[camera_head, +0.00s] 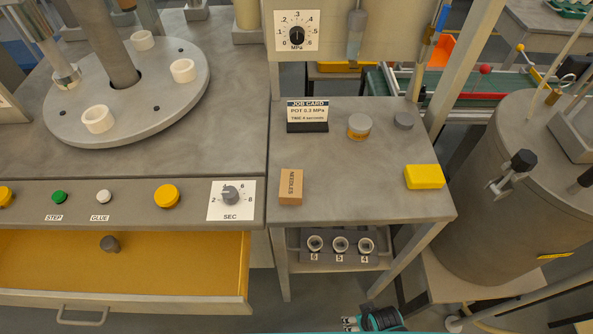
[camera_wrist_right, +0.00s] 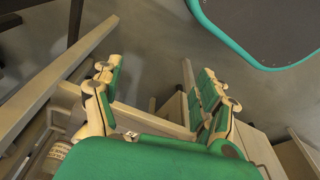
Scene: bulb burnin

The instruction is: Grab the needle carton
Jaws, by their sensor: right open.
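The needle carton (camera_head: 291,187) is a small brown box marked NEEDLES. It stands on the grey side table (camera_head: 350,200), near its front left part, with nothing touching it. My right gripper (camera_head: 372,319) shows at the bottom edge of the head view, below and in front of the table, apart from the carton. In the right wrist view my right gripper (camera_wrist_right: 158,85) has its fingers spread apart with nothing between them. I cannot make out the carton in that view. My left gripper is not in view.
Nozzles sit on the shelf (camera_head: 340,257) below. An open yellow drawer (camera_head: 180,265) juts out left; a large grey pot (camera_head: 510,200) stands right.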

